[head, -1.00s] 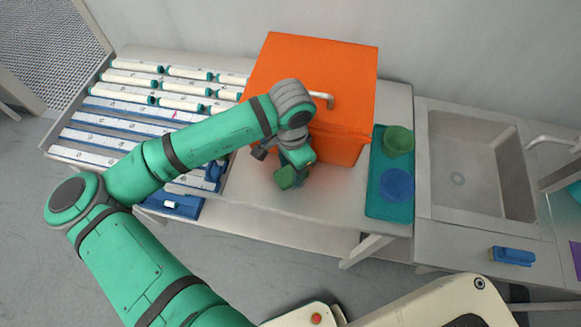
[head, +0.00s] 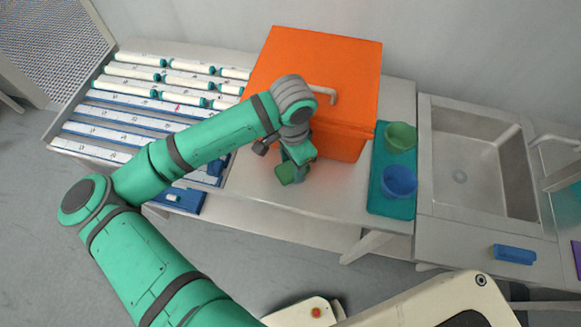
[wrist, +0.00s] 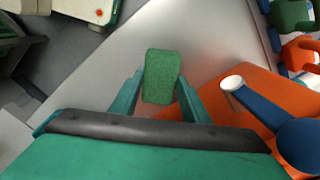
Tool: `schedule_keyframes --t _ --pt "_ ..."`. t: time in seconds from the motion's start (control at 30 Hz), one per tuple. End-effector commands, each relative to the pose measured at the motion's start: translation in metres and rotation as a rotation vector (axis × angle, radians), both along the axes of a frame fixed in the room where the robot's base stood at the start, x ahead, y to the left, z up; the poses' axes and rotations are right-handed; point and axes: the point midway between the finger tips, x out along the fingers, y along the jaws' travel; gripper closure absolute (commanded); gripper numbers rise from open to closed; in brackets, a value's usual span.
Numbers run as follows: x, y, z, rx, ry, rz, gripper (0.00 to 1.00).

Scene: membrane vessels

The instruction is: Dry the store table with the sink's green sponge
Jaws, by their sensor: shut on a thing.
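My gripper (head: 296,166) is over the bare part of the light grey store table (head: 255,190), in front of the orange box. It is shut on a green sponge (wrist: 160,76), which sits between both fingers in the wrist view. In the head view the sponge (head: 286,173) shows as a small green block at the fingertips. It is at or close to the table top; I cannot tell whether it touches. The sink (head: 470,165) is at the right. No clear wet patch shows on the table.
An orange box (head: 318,75) with a pale handle stands behind my gripper. A teal tray (head: 391,210) with a green bowl (head: 401,137) and a blue bowl (head: 398,182) lies to the right. A rack of white tubes (head: 150,85) fills the left. A blue block (head: 514,254) lies by the sink.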

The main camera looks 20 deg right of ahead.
Motion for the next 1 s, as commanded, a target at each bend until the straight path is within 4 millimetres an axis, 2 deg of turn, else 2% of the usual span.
schedule_keyframes --t 0.2,0.43,1.0 --pt "0.013 -0.008 -0.001 -0.002 -0.004 0.001 0.76" --pt "0.015 -0.013 0.003 -0.008 -0.009 -0.006 0.76" --pt "-0.018 0.013 0.003 -0.004 -0.003 0.001 0.76"
